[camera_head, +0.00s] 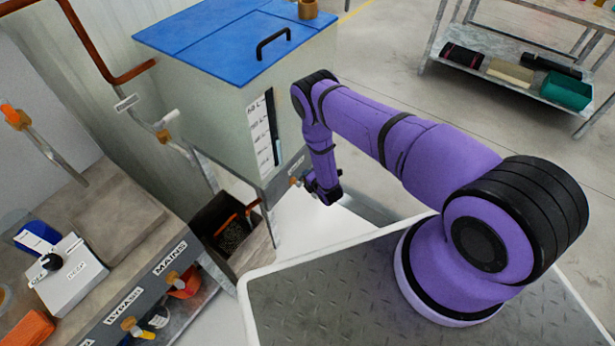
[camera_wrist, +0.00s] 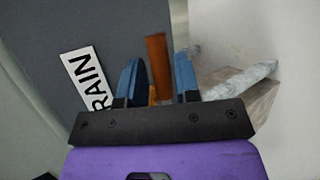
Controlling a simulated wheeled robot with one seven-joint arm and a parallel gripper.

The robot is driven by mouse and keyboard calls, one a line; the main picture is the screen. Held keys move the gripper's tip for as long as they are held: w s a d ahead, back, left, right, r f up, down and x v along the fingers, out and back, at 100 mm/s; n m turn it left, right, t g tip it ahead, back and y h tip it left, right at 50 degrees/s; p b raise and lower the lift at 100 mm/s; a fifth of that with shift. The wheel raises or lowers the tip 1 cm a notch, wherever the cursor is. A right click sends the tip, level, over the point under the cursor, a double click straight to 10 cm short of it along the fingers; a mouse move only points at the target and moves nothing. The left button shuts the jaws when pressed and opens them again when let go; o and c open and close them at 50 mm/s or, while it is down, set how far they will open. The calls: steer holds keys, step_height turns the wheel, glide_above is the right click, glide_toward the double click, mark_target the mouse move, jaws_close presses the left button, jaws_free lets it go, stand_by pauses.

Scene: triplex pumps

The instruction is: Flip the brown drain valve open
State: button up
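The brown drain valve handle (camera_wrist: 157,62) stands upright in the wrist view, beside the white label reading "RAIN" (camera_wrist: 88,80), whose first letter is cut off. A small brass-coloured part shows below the handle. My gripper (camera_wrist: 158,78) is open, with one blue finger on each side of the handle in that view. Narrow gaps show beside the handle, so I see no firm grip; the depth between fingertips and handle is hard to judge. In the head view, my gripper (camera_head: 325,196) hangs beside the lower front of the blue-lidded tank (camera_head: 225,95), near the small drain valve (camera_head: 294,181).
A dark open bin (camera_head: 237,228) stands on the floor below the tank. A bench panel with MAINS and BYPASS labels (camera_head: 150,280) is at the lower left. A metal shelf rack (camera_head: 500,72) stands at the upper right. Open floor (camera_head: 380,60) lies between.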

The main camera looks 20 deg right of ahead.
steer(key=v, duration=0.9)
steer(key=shift+s, duration=0.15)
steer(key=shift+d, duration=0.1)
